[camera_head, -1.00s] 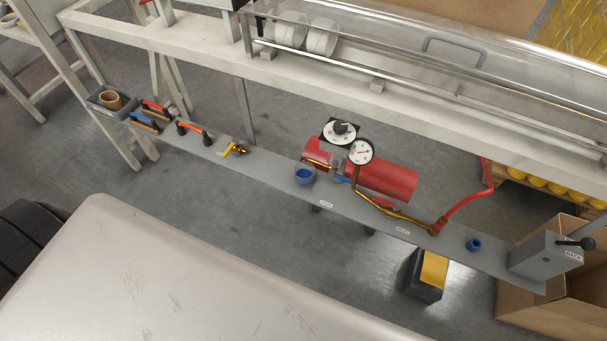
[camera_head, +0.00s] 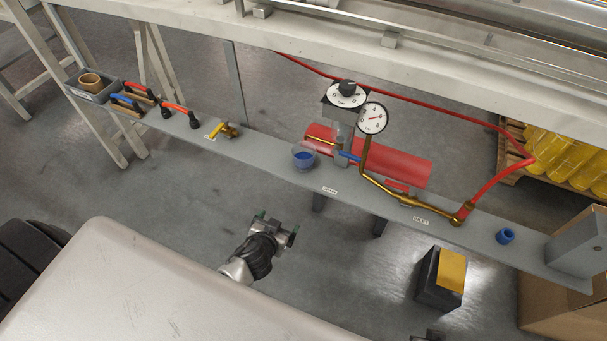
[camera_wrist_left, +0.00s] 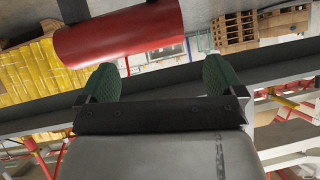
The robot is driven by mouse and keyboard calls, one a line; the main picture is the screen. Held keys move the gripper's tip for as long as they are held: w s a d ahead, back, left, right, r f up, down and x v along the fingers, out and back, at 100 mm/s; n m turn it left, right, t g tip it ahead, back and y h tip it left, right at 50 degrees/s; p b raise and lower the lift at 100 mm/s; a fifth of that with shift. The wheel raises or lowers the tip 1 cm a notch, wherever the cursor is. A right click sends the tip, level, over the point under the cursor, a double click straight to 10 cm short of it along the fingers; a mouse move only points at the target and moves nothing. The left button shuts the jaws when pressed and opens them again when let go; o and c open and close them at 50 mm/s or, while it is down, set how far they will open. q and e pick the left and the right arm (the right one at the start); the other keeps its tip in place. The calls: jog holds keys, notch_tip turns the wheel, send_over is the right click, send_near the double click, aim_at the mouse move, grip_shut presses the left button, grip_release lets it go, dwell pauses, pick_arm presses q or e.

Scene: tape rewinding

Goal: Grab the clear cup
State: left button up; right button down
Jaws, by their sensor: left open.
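The clear cup (camera_head: 304,162), see-through with blue inside, stands upright on the grey shelf (camera_head: 262,155), just left of the red cylinder (camera_head: 385,163). My left gripper (camera_head: 277,225) is open and empty, below and left of the cup in the head view, apart from it and in front of the shelf. In the left wrist view its two green-padded fingers (camera_wrist_left: 160,72) are spread, with the red cylinder (camera_wrist_left: 118,32) beyond them; I cannot make out the cup there. A small dark piece at the bottom edge of the head view may be my right gripper (camera_head: 428,336); its jaws cannot be made out.
A dial (camera_head: 347,94), a gauge (camera_head: 372,117) and a brass pipe (camera_head: 410,200) stand right of the cup. A yellow-handled valve (camera_head: 224,130) lies left of it. A blue ring (camera_head: 505,236) is farther right.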

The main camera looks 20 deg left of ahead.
pick_arm(q)
jog(key=w+r+t+b, duration=0.3)
jog(key=w+r+b, duration=0.1)
jog(key=w+r, duration=0.15)
jog(key=n+t+b, duration=0.2)
jog(key=t, duration=0.1)
send_near(300, 160)
jog(key=w, duration=0.7)
jog(key=shift+w+a+r, duration=0.2)
jog(key=shift+a+r, duration=0.05)
jog(key=shift+a, duration=0.15)
jog(key=shift+w+f, duration=0.1)
jog(key=shift+w, duration=0.45)
jog(key=w, duration=0.3)
jog(key=shift+w+a+f, duration=0.1)
jog(key=shift+w+f, duration=0.15)
jog(key=shift+w, duration=0.6)
jog(key=c, duration=1.1)
pick_arm(e)
notch_tip(300, 160, up, 10)
jog(key=s+t, duration=0.1)
jog(key=shift+s+d+r, duration=0.2)
pick_arm(q)
jog(key=shift+r, duration=0.1)
